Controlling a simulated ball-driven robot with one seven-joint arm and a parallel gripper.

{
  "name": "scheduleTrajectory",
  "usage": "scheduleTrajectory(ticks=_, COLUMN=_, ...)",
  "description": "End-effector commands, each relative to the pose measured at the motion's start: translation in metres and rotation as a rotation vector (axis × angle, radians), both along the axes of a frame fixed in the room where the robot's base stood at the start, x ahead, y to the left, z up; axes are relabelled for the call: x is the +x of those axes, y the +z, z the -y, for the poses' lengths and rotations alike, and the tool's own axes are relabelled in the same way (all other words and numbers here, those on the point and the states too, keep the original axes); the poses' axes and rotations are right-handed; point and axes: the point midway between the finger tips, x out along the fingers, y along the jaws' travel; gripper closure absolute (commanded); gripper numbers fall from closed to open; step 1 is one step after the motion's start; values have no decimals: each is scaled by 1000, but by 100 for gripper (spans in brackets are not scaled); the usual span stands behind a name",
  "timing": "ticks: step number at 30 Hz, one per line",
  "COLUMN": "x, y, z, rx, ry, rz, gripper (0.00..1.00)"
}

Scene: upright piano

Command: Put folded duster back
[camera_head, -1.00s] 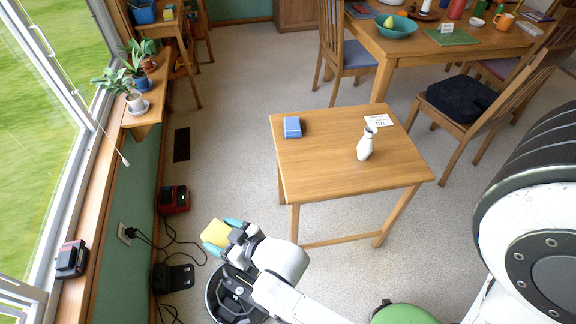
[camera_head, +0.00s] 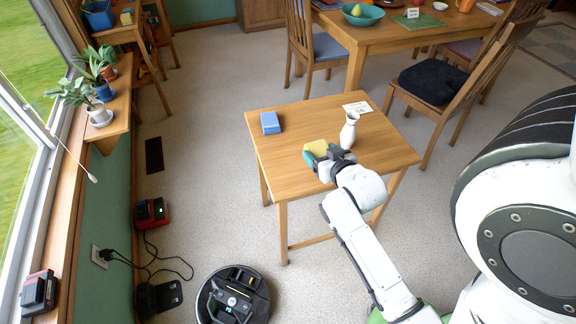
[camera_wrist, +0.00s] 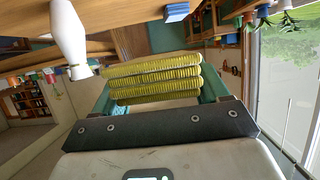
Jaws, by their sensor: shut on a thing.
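The folded duster (camera_head: 317,147) is yellow; in the wrist view it (camera_wrist: 152,78) shows as several stacked ribbed layers between teal fingers. My gripper (camera_head: 318,155) is shut on it. In the head view the gripper and duster are over the small wooden table (camera_head: 281,182), near its middle and just left of the white vase (camera_head: 348,131). I cannot tell whether the duster touches the tabletop. The vase also shows in the wrist view (camera_wrist: 69,36), to the left of the duster.
A blue box (camera_head: 270,122) lies on the table's left part and a white card (camera_head: 357,107) behind the vase. A robot vacuum (camera_head: 232,296) is on the floor front left. Chairs (camera_head: 452,85) and a dining table (camera_head: 410,38) stand behind. The table's left front is clear.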

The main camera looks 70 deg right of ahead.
Motion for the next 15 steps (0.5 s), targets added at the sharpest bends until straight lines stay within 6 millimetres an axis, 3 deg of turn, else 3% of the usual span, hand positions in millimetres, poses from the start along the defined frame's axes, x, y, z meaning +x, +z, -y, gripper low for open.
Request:
scheduleTrajectory(ticks=9, x=68, y=-35, z=23, rx=1, ry=0, rz=-1, gripper=50)
scheduleTrajectory(ticks=15, x=93, y=-70, z=31, rx=0, ry=0, rz=-1, gripper=50)
